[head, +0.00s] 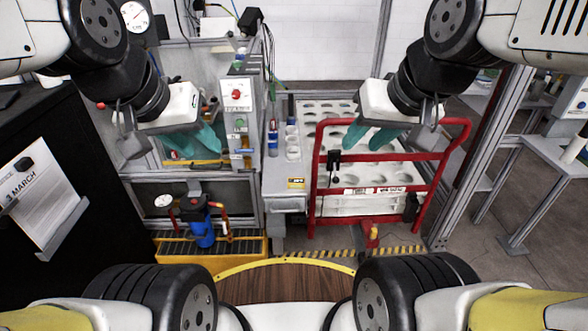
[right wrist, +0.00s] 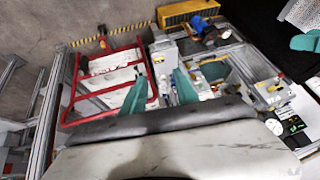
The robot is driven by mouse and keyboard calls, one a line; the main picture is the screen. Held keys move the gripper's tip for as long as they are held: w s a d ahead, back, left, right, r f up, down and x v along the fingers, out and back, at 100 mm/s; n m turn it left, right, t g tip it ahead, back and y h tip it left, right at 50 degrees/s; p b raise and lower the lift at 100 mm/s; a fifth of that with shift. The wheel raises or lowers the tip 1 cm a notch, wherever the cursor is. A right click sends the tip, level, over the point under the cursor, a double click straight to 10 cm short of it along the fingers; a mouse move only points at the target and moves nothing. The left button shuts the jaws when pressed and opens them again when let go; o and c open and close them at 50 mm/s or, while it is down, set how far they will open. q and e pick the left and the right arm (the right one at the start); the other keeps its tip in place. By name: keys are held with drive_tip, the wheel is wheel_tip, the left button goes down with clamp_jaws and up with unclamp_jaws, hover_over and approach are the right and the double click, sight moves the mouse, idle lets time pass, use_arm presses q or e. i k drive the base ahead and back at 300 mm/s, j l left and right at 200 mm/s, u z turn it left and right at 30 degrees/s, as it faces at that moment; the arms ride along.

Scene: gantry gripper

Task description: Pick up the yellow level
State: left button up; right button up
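A thin yellow bar (head: 196,162), which looks like the level, lies on the bench shelf at the left of the head view. My left gripper (head: 194,150) hangs in front of and over it in the picture, its teal fingers apart and empty, hiding part of the bar. I cannot tell how far apart they are in depth. My right gripper (head: 368,146) is in front of the white tray rack, open and empty. Its two teal fingers also show apart in the right wrist view (right wrist: 158,82). I cannot make out the level in the right wrist view.
A red tubular frame (head: 378,157) stands before the white rack with round holes (head: 402,179). A grey control box with a red button (head: 237,95) stands beside the bench bay. A blue filter unit (head: 202,228) sits below, over a yellow tray (head: 170,245). A black cabinet (head: 95,140) is at left.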

sight(294, 183)
drive_tip(key=i+j, duration=0.7)
drive_tip(key=i+l+z, duration=0.05)
drive_tip(key=i, duration=0.05)
